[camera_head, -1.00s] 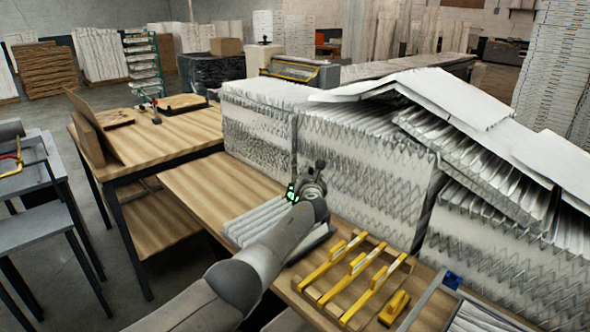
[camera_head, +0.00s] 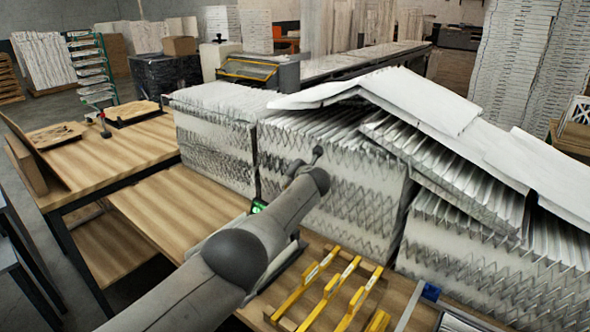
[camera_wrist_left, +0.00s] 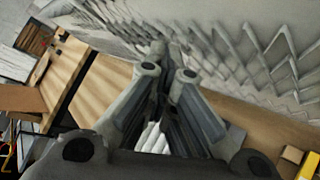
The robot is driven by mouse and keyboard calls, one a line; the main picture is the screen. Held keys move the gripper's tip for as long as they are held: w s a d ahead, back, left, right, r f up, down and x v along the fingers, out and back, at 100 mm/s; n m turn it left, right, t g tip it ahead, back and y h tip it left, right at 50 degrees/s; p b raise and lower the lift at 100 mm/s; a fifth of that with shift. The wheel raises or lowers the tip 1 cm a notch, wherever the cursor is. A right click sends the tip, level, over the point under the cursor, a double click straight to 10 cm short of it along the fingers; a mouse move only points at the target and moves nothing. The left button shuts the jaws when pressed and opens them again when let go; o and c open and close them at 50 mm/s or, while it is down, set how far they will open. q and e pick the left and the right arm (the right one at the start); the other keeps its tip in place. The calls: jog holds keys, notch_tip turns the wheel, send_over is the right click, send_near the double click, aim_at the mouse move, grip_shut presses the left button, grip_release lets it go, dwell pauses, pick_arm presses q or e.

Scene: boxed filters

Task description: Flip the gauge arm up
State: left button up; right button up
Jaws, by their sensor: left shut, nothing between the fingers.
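My left gripper (camera_wrist_left: 168,58) is shut and empty in the wrist view, its fingers pointing toward the pleated filter stack (camera_wrist_left: 240,45). In the head view my left arm comes in from the lower left and hides most of this gripper. Its end is in front of the stack of pleated filters (camera_head: 330,190). Yellow bars (camera_head: 330,288) lie on a wooden frame on the bench, right of my forearm. A blue piece (camera_head: 431,292) sits on a grey rail at lower right. I cannot tell which part is the gauge arm. My right gripper is not in view.
The wooden bench (camera_head: 175,215) is clear left of my arm. A second wooden table (camera_head: 105,155) stands at the left. Loose white filter sheets (camera_head: 400,100) lean over the stacks. White pleats (camera_wrist_left: 152,138) show below my fingers in the wrist view.

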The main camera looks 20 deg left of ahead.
pick_arm(q)
jog(key=shift+o, duration=1.2)
jog(key=shift+a+f, duration=0.25)
jog(key=shift+a, duration=0.2)
jog(key=shift+o, duration=1.2)
jog(key=shift+s+a, duration=0.2)
jog(key=shift+s, duration=0.05)
jog(key=shift+o, duration=1.1)
jog(key=shift+s+a+r, duration=0.15)
jog(key=shift+s+a, duration=0.15)
jog(key=shift+s, duration=0.05)
jog(key=s+d, duration=0.6)
jog(key=s, duration=0.5)
jog(key=shift+s+d+r, duration=0.15)
jog(key=shift+s+r, duration=0.05)
jog(key=shift+s, duration=0.05)
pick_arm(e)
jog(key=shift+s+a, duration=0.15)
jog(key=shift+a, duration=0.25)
